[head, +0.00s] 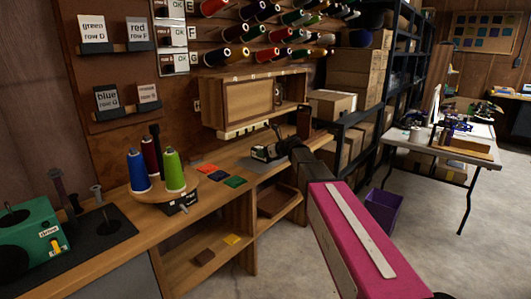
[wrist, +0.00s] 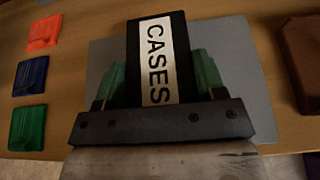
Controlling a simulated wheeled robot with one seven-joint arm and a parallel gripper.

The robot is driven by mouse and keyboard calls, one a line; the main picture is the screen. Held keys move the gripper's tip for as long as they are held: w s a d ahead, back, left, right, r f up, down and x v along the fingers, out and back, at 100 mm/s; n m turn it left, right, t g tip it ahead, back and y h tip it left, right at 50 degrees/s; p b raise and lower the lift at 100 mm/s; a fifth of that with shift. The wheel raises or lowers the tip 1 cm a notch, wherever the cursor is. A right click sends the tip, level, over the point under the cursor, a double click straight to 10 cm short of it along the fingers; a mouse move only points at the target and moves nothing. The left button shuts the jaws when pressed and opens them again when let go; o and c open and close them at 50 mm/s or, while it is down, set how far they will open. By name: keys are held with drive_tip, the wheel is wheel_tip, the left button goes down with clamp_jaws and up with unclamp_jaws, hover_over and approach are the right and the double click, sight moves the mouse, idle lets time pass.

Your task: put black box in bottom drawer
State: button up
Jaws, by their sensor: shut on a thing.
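The black box (wrist: 135,40) carries a white label reading CASES. My gripper (wrist: 155,85) is shut on it, with a green finger pad on each side. In the head view the black box (head: 259,154) and my gripper (head: 272,149) are over the grey mat on the wooden bench; whether the box touches the mat I cannot tell. A brown wooden drawer or tray (head: 277,204) shows below the bench top, to the right of a divider. Whether it is the bottom drawer is unclear. My arm hides part of the bench's right end.
Orange, blue and green squares (head: 235,181) lie left of the mat. A turntable with thread cones (head: 175,170) stands farther left. A wall cabinet (head: 252,103) hangs above. A brown object (wrist: 302,60) is right of the box. A purple bin (head: 383,210) stands on the floor.

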drive_tip(key=shift+f, duration=0.15)
drive_tip(key=o, duration=1)
drive_tip(key=shift+o, duration=0.2)
